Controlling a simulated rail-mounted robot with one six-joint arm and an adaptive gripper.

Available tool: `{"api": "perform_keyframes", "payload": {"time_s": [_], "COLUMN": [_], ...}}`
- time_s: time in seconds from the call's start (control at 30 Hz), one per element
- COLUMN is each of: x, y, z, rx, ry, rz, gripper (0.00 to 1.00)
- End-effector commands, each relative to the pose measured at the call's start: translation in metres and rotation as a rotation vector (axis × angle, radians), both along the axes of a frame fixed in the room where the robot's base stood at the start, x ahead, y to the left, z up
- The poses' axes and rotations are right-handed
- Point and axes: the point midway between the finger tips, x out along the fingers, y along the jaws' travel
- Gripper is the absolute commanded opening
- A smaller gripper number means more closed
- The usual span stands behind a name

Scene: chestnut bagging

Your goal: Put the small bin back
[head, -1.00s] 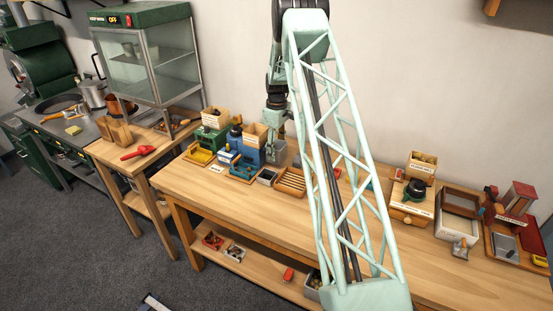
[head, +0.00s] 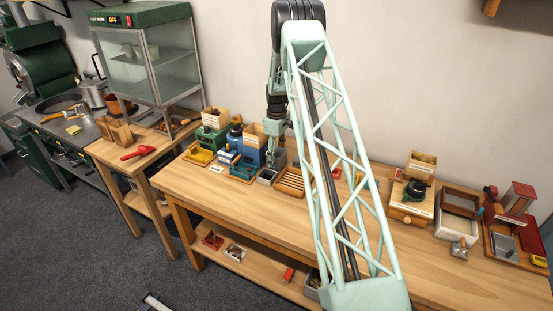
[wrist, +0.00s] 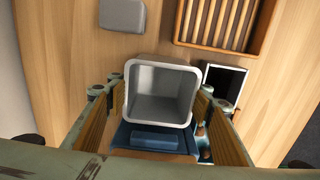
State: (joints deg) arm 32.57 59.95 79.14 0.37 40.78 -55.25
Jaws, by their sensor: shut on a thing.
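The small bin (wrist: 160,97) is a grey, open-topped square box, empty inside. In the wrist view it sits between the two fingers of my gripper (wrist: 160,103), which is shut on it. In the head view my gripper (head: 276,136) hangs at the back of the long table, beside the blue machine (head: 250,157), and the grey bin (head: 279,159) shows just below it. I cannot tell whether the bin's base touches anything. A blue part (wrist: 150,139) lies close below the bin in the wrist view.
A slatted wooden tray (head: 290,181) and a small dark tray (head: 267,177) lie close to the bin. A grey block (wrist: 122,14) rests on the wood in the wrist view. Green and blue machines crowd the left. The table's front strip (head: 230,205) is clear.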

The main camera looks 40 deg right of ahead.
Motion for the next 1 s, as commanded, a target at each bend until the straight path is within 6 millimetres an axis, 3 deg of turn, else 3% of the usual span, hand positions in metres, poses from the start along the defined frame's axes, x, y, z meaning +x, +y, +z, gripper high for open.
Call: {"api": "perform_keyframes", "payload": {"time_s": [0.27,0.3,0.43,1.0], "x": [0.0000,-0.0001,-0.0001,0.0003], "y": [0.0000,0.0001,0.0001,-0.0002], "z": [-0.0039,-0.0036,-0.0032,0.0031], "rx": [0.000,0.000,0.000,-0.001], "ry": [0.000,0.000,0.000,0.000], "rz": [0.000,0.000,0.000,0.000], "gripper": [0.27,0.50,0.61,0.61]}}
